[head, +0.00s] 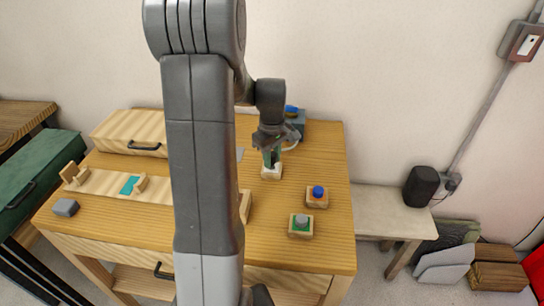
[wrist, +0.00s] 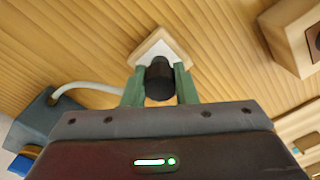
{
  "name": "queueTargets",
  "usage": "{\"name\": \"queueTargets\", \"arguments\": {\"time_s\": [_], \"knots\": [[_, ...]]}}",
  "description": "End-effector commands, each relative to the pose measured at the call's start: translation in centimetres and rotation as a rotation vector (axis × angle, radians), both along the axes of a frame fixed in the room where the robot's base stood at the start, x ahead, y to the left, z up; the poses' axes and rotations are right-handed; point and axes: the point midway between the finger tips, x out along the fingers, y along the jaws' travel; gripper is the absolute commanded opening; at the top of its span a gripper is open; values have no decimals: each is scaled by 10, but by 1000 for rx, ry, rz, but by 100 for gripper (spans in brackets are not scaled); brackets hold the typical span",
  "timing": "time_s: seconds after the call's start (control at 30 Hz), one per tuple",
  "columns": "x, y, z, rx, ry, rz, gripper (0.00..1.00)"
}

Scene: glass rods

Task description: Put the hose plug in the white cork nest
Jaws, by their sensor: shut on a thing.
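The hose plug (wrist: 159,79) is a dark, rounded piece held between the green fingers of my gripper (wrist: 160,88) in the wrist view. The white cork nest (wrist: 166,43), a wooden block with a white top, lies directly beyond the plug. The plug overlaps the near part of the nest, and I cannot tell whether it is above it or inside it. In the head view my gripper (head: 271,157) points down over the nest (head: 271,173), and the plug is hard to make out. A pale hose (wrist: 85,88) runs toward the left finger; its end is hidden.
A blue-grey box (wrist: 43,118) stands behind my gripper. Wooden blocks with a blue knob (head: 318,191) and a grey knob (head: 301,222) sit to the right. A long wooden holder (head: 104,183) and a grey block (head: 66,207) are at left. My arm hides the table's middle.

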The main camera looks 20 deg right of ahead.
Motion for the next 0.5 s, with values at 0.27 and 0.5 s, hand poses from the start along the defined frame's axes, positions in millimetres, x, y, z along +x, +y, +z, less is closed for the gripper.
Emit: {"name": "queueTargets", "arguments": {"time_s": [0.27, 0.5], "knots": [[0, 0, -4, 0, 0, 0, 4], [0, 0, -9, 0, 0, 0, 4]]}}
